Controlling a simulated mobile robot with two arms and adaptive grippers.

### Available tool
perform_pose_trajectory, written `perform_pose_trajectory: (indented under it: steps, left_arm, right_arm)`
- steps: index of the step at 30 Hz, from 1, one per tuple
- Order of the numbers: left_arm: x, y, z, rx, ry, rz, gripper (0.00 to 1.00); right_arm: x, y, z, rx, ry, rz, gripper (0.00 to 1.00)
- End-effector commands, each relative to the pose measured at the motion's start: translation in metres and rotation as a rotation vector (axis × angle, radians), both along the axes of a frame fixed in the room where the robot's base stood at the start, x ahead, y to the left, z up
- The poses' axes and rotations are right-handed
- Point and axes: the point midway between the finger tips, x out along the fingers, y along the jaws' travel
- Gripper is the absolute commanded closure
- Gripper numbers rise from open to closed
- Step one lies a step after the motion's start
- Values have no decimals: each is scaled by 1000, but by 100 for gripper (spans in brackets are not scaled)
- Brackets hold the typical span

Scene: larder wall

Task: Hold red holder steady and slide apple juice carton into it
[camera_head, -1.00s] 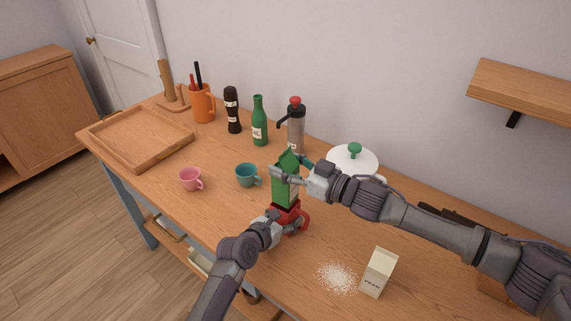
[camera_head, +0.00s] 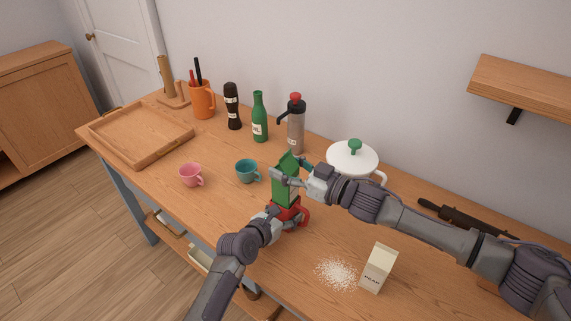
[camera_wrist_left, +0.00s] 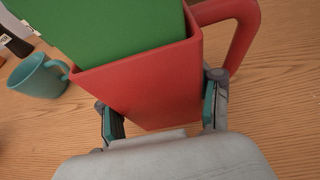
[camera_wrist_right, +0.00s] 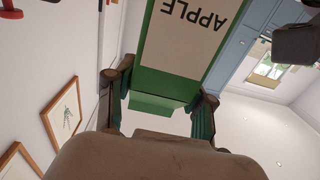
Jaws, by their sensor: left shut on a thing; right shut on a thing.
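The red holder (camera_head: 296,214) stands on the wooden table, with its handle on the right. My left gripper (camera_head: 274,217) is shut on the holder; in the left wrist view its fingers sit on both sides of the red wall (camera_wrist_left: 150,90). The green apple juice carton (camera_head: 286,186) is upright, with its lower part inside the holder's mouth, as the left wrist view (camera_wrist_left: 115,30) shows. My right gripper (camera_head: 292,172) is shut on the carton's upper part. The right wrist view shows the carton's APPLE label (camera_wrist_right: 188,25) between the fingers. The carton's bottom is hidden in the holder.
A teal cup (camera_head: 247,172) and a pink cup (camera_head: 191,175) stand to the left. A green bottle (camera_head: 259,120), a pump flask (camera_head: 296,130) and a white lidded pot (camera_head: 352,160) stand behind.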

Motion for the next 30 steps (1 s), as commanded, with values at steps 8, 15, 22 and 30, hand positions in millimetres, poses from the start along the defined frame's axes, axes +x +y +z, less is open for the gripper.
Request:
perform_pose_trajectory:
  steps: [8, 15, 22, 30]
  left_arm:
    - [0, 0, 0, 1, 1, 0, 72]
    - [0, 0, 0, 1, 1, 0, 72]
    - [0, 0, 0, 1, 1, 0, 72]
    - [0, 0, 0, 1, 1, 0, 72]
  right_arm:
    - [0, 0, -6, 2, -1, 1, 100]
    - [0, 1, -12, 2, -2, 1, 100]
    - [0, 0, -18, 2, -1, 1, 100]
    - [0, 1, -24, 3, -2, 2, 100]
